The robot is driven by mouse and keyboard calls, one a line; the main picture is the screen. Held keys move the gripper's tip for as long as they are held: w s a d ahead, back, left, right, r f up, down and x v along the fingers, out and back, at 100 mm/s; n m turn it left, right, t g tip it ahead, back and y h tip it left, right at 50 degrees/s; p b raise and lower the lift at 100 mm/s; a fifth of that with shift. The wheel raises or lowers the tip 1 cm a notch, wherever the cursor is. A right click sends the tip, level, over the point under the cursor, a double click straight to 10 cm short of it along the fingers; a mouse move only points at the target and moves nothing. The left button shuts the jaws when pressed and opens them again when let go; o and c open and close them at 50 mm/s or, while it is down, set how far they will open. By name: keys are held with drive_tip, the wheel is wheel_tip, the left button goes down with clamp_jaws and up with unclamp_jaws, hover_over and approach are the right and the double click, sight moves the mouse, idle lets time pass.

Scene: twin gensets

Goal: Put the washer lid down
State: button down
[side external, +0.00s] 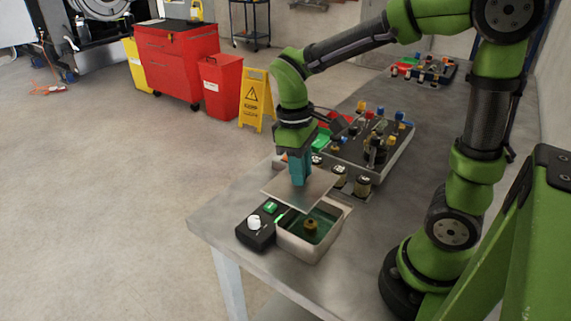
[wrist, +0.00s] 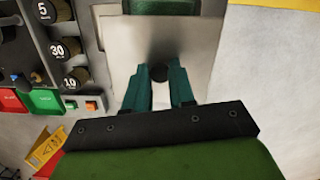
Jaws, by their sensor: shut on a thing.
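The washer lid (side external: 318,190) is a flat grey metal plate. My gripper (side external: 300,180) has teal fingers and is shut on the lid's dark knob, which shows between the fingertips in the wrist view (wrist: 159,72). The plate (wrist: 150,38) fills the middle of the wrist view. In the side view the lid appears held over the far part of the washer (side external: 292,240), a pale open box. Its near part is uncovered, showing a greenish inside and a brass-coloured part (side external: 311,227). I cannot tell whether the lid touches the rim.
A black control box (side external: 258,236) with a white knob and green button stands left of the washer. Weights (side external: 362,186) marked with numbers sit behind it. A tray (side external: 385,165) of coloured parts stands farther back. The table (side external: 345,275) is clear right of the washer.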

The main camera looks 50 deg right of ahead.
drive_tip(key=w+f, duration=0.3)
drive_tip(key=w, duration=0.7)
drive_tip(key=w+f, duration=0.2)
drive_tip(key=w, duration=0.7)
drive_tip(key=f, duration=0.9)
drive_tip(key=shift+a+f, duration=0.2)
drive_tip(key=shift+f, duration=0.2)
drive_tip(key=shift+f, duration=0.15)
drive_tip(key=c, duration=0.9)
unclamp_jaws()
drive_tip(key=shift+c, duration=0.2)
